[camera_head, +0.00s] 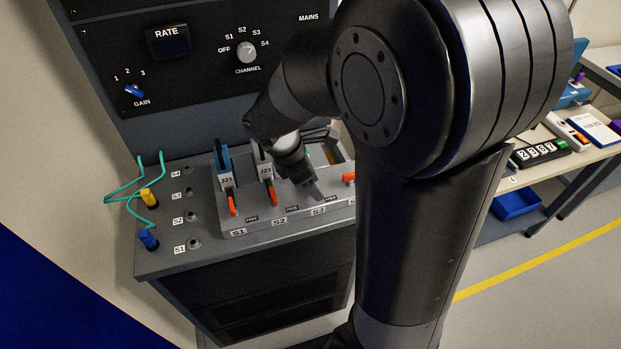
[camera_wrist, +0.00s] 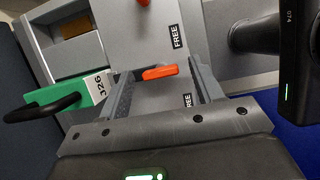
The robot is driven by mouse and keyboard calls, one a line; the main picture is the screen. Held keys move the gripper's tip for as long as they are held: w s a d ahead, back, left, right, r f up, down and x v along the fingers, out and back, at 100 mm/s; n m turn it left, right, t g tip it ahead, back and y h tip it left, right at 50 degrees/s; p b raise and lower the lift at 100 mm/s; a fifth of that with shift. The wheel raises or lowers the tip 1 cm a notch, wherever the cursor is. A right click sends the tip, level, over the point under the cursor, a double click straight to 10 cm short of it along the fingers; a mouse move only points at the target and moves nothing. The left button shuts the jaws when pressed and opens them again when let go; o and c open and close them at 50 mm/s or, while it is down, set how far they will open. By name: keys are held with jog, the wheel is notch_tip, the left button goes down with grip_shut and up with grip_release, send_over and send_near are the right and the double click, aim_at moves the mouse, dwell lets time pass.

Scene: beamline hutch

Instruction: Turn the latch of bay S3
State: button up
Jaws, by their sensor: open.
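The bay panel (camera_head: 262,229) has a row of bays labelled S1 to S4 along its front. My gripper (camera_head: 309,190) is over bay S3 (camera_head: 318,211), and my arm hides much of that bay. In the wrist view the gripper's two fingers (camera_wrist: 160,78) are apart, one on each side of an orange latch (camera_wrist: 162,72). I cannot tell whether either finger touches it. A green module labelled J26 (camera_wrist: 70,98), with a black handle, is left of this latch. Another orange latch (camera_head: 348,177) shows to the right, at S4.
Bay S1 holds blue module J21 (camera_head: 222,158); bay S2 holds module J23 (camera_head: 265,170). Their orange latches (camera_head: 232,204) stand close left of my gripper. Cabled plugs (camera_head: 148,197) are at the panel's left. A control panel with dials (camera_head: 246,52) rises behind.

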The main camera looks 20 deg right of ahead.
jog(key=c, duration=1)
jog(key=shift+m, duration=0.4)
jog(key=m+g, duration=0.1)
jog(key=m, duration=0.2)
jog(key=shift+w+m+g, duration=0.15)
jog(key=shift+m+g, duration=0.25)
jog(key=m, duration=0.2)
jog(key=m+g+y, duration=0.1)
jog(key=m, duration=0.1)
jog(key=shift+w+d+m, duration=0.1)
jog(key=shift+d+m, duration=0.05)
jog(key=shift+m, duration=0.15)
jog(key=m, duration=0.2)
jog(key=m+g+y, duration=0.1)
jog(key=m, duration=0.1)
jog(key=shift+d+y, duration=0.1)
jog(key=shift+y, duration=0.2)
jog(key=shift+w+d+m+g+y, duration=0.15)
jog(key=shift+m+y, duration=0.25)
jog(key=shift+m, duration=0.65)
jog(key=shift+s+a+m+g+y, duration=0.15)
jog(key=shift+m+y, duration=0.25)
jog(key=shift+m, duration=0.65)
jog(key=shift+w+d, duration=0.1)
